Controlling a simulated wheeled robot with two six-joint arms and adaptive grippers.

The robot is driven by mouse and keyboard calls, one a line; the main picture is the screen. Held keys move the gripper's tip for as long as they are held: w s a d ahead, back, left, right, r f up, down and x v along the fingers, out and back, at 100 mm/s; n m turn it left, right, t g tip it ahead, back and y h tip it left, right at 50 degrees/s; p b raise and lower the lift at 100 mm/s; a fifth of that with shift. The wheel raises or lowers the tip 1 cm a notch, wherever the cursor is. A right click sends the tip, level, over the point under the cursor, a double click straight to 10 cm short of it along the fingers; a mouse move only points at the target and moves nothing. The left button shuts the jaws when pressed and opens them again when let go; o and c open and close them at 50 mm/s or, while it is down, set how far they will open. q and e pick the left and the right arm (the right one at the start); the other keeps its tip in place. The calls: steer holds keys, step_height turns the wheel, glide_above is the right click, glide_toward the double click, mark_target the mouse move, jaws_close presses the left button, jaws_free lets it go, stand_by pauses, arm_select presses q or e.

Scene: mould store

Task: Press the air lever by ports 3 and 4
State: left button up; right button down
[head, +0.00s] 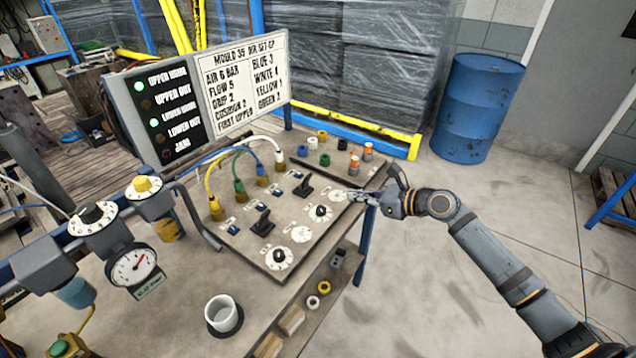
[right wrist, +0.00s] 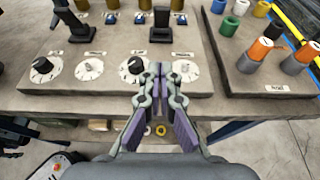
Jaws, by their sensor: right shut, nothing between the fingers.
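Two black air levers stand on the valve panel (head: 232,242). The far lever (head: 304,188) is beside the sockets with the blue and white hoses; it also shows in the right wrist view (right wrist: 160,24). The near lever (head: 263,224) is beside the yellow and green hose sockets; it shows at the upper left of the wrist view (right wrist: 72,22). My right gripper (head: 360,197) is shut and empty at the panel's right edge, by the dials and apart from both levers. In the wrist view its fingertips (right wrist: 160,76) are below the far lever. Port numbers are too small to read. My left gripper is not in view.
Several dials line the panel's front edge, one a black-knobbed dial (head: 321,212). Coloured fittings (head: 354,163) stand at the right. A lamp board (head: 165,113) shows green at upper home and lower home. A white cup (head: 223,314) and pressure gauge (head: 132,267) are in front.

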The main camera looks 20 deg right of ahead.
glide_toward(307, 182)
steer(key=f, duration=0.3)
steer(key=shift+w+a+f, duration=0.15)
steer(key=shift+w+a, duration=0.1)
steer(key=shift+w, duration=0.15)
steer(key=w+a, duration=0.2)
steer(key=shift+w+a+r+p, duration=0.1)
steer(key=shift+w+r+p, duration=0.3)
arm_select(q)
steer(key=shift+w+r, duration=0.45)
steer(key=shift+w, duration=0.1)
arm_select(e)
steer(key=shift+w+a+r, duration=0.15)
steer(key=shift+w+a, duration=0.1)
steer(key=shift+w, duration=0.1)
